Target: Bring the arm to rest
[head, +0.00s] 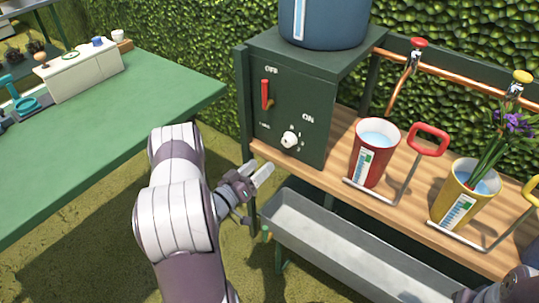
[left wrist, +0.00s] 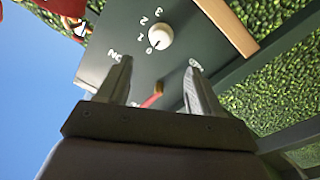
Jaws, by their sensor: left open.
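My left arm reaches in from the left in the head view. Its gripper (head: 262,178) is open and empty, in front of and below the dark green control box (head: 290,150). In the left wrist view the two fingers (left wrist: 158,80) stand apart, pointing toward the box panel (left wrist: 135,35). The red lever (head: 266,95) shows beyond the fingers (left wrist: 152,101), apart from them as far as I can see. A dark part at the lower right corner of the head view seems to be my right gripper (head: 505,288); its jaws are unclear.
A white knob (head: 289,140) is on the box. A blue tank (head: 325,25) stands on top. A red cup (head: 374,155) and a yellow cup (head: 462,195) with purple flowers stand on the wooden shelf (head: 415,200). A grey trough (head: 345,250) lies below. A green table (head: 110,120) is left.

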